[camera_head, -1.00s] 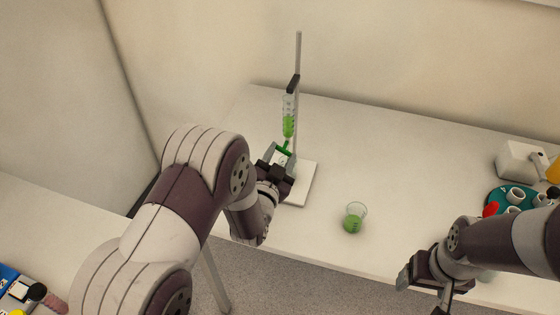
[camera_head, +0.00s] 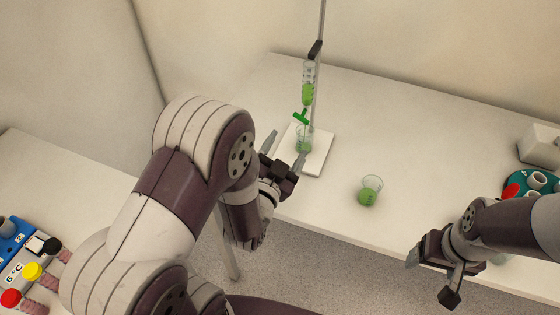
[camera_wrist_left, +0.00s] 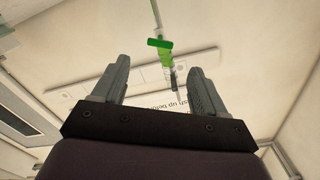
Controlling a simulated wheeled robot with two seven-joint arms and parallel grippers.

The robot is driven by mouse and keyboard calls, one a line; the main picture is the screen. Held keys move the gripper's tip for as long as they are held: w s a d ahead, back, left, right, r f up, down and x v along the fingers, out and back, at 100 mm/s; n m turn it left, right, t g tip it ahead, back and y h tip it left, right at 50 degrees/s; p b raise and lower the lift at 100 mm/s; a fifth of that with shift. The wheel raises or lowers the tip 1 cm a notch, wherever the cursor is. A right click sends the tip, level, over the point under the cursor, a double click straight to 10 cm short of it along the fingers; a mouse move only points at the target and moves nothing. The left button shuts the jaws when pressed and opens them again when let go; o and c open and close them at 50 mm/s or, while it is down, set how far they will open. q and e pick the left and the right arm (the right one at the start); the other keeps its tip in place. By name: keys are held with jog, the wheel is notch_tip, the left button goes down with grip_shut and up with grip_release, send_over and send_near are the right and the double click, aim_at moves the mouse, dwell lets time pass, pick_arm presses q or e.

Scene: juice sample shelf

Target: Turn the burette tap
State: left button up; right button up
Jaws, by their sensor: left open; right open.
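The burette (camera_head: 308,88) holds green liquid and hangs upright from a clamp on a thin stand rod. Its green tap (camera_head: 300,118) sits at the lower end, above a small beaker (camera_head: 304,140) on the white stand base (camera_head: 318,157). My left gripper (camera_head: 284,148) is open and empty, in front of and below the tap, apart from it. In the left wrist view the green tap (camera_wrist_left: 159,43) shows beyond and above the gap between the open fingers (camera_wrist_left: 158,80). My right gripper (camera_head: 430,275) is open and empty at the table's front edge.
A beaker of green liquid (camera_head: 370,190) stands right of the stand. A teal rack (camera_head: 532,185) with white cups and a white box (camera_head: 540,147) are at the right. A blue device (camera_head: 15,245) with coloured knobs is at lower left.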

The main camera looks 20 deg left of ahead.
pick_arm(q)
jog(key=s, duration=0.4)
jog(key=shift+s+a, duration=0.1)
dwell(7.5)
